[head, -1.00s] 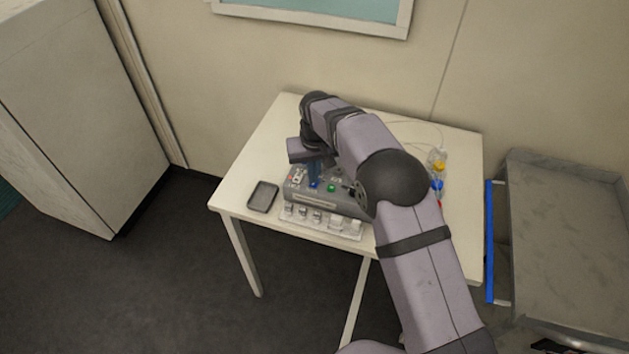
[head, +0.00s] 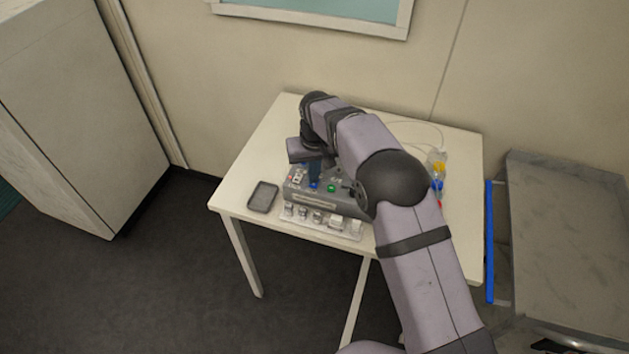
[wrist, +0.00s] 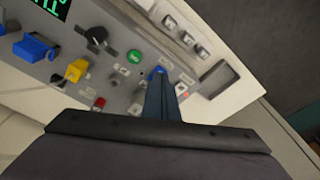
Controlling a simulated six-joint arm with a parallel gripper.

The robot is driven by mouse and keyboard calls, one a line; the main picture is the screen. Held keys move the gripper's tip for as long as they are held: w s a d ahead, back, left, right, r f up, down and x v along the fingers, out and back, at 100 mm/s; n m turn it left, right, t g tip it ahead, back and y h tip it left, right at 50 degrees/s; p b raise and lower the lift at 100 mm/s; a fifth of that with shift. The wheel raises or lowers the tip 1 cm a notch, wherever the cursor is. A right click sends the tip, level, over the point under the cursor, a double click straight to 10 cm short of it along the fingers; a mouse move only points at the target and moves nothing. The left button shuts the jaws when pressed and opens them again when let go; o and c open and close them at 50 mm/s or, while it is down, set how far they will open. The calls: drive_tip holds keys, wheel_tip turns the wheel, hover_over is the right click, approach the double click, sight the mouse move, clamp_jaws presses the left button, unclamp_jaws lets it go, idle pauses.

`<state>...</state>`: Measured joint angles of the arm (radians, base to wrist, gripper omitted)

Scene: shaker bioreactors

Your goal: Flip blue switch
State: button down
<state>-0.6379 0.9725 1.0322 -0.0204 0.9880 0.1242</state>
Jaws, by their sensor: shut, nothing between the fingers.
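The grey control box (head: 330,201) sits on the white table. In the wrist view, a small blue switch (wrist: 157,70) shows right at my fingertips, partly hidden by them. It is also a blue spot in the head view (head: 314,186), below my fingers. My gripper (wrist: 160,80) is shut and empty, with its fingers pointing down at the panel. I cannot tell whether the tips touch the switch, or which way it is set. In the head view my gripper (head: 314,181) is over the left part of the box.
A green button (wrist: 134,56), black knob (wrist: 96,36), red button (wrist: 99,103), yellow part (wrist: 76,70) and larger blue part (wrist: 33,47) are nearby. A dark tray (head: 262,197) lies left of the box. A clear rack (head: 320,224) lies in front. The table's left side (head: 248,165) is free.

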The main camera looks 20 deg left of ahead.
drive_tip(key=shift+f+b, duration=0.35)
drive_tip(key=shift+f, duration=0.3)
idle(0.9)
wheel_tip(320, 180, up, 7)
drive_tip(key=p, duration=0.5)
idle(0.5)
idle(0.4)
